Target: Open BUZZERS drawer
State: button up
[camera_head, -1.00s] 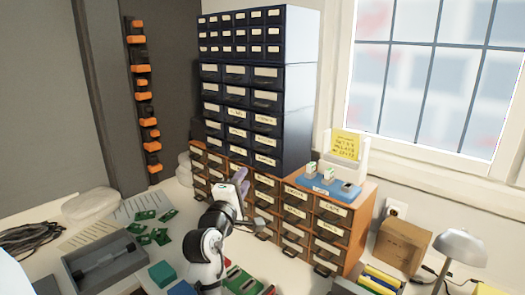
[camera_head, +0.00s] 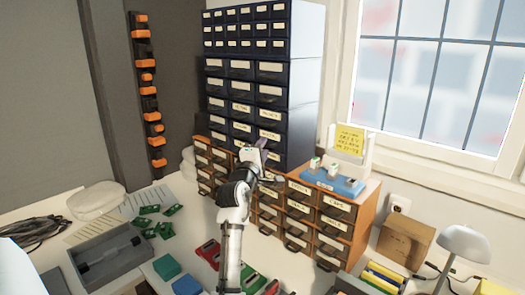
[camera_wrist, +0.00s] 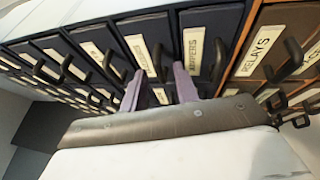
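My gripper (camera_head: 262,146) is raised in front of the lower rows of the dark blue drawer cabinet (camera_head: 305,85). In the wrist view its two purple fingers (camera_wrist: 158,88) are spread apart with nothing between their tips. Beyond them are shut blue drawers with dark handles. One handle (camera_wrist: 157,62) lies roughly in line with the gap. The drawer to its right has a label (camera_wrist: 194,47) ending in "ERS"; its start is unclear, so I cannot tell if it is BUZZERS. No contact with a handle is visible. My arm hides some drawer fronts in the head view.
Wooden drawers (camera_head: 333,208) stand below and right, one labelled RELAYS (camera_wrist: 262,52). A blue tray (camera_head: 333,181) sits on top of them. A grey tray (camera_head: 82,262), green boards (camera_head: 150,209) and small boxes lie on the table. A cardboard box (camera_head: 405,240) and lamp (camera_head: 465,243) stand right.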

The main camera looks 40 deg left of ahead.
grip_shut()
jog(key=shift+s, duration=0.1)
jog(key=s, duration=0.9)
jog(key=shift+s+a, duration=0.35)
jog(key=shift+a, duration=0.05)
grip_release()
jog(key=shift+s+b, duration=0.1)
jog(key=shift+b, duration=0.25)
